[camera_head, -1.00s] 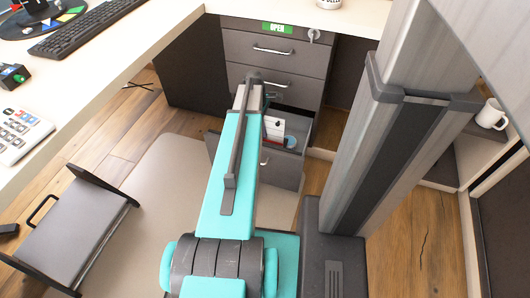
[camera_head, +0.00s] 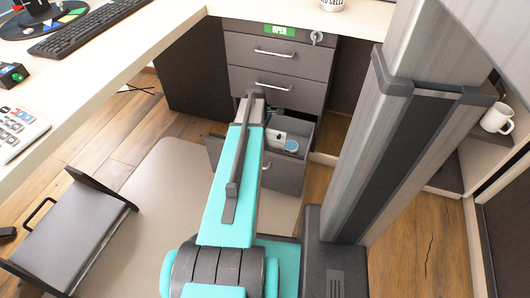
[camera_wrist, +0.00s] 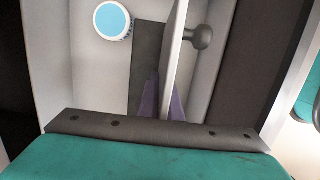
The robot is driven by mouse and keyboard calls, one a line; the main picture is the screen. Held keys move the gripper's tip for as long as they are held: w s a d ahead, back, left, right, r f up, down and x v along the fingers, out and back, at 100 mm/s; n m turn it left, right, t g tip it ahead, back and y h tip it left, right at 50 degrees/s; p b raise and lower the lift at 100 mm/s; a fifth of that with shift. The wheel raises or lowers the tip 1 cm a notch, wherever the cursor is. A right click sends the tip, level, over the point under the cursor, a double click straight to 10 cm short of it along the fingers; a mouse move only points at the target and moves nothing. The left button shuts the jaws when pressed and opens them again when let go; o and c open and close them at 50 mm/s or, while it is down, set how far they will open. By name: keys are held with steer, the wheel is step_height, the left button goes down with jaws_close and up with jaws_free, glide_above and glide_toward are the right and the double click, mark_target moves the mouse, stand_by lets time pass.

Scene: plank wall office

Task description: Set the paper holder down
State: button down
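The paper holder (camera_wrist: 175,62) shows in the wrist view as a thin whitish upright plate, seen nearly edge-on. A dark knob (camera_wrist: 204,38) sticks out on its right side. My gripper (camera_wrist: 165,98) has purple fingers on either side of the plate's near end and looks shut on it. In the head view a white part of the holder (camera_head: 278,134) shows in the open drawer (camera_head: 303,140), beside the end of my arm. My arm hides the gripper there. Where the holder's lower edge meets the drawer floor cannot be seen.
A round blue-topped item (camera_wrist: 112,19) lies in the drawer left of the holder; it also shows in the head view (camera_head: 291,145). A dark flat piece (camera_wrist: 147,55) is close beside the plate. Closed drawers (camera_head: 276,68) stand above.

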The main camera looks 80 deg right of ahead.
steer(key=shift+f+b, duration=1)
steer(key=shift+f, duration=1.3)
steer(key=c, duration=2)
jaws_free()
steer(key=shift+f, duration=0.15)
steer(key=r+p, duration=0.2)
steer(key=r, duration=0.2)
steer(key=w+r+p, duration=0.1)
steer(key=r, duration=0.3)
steer(key=r+p, duration=0.2)
steer(key=r, duration=0.2)
steer(key=shift+w+d+r+p, duration=0.1)
steer(key=shift+w+d+p, duration=0.05)
steer(key=shift+w+p, duration=0.2)
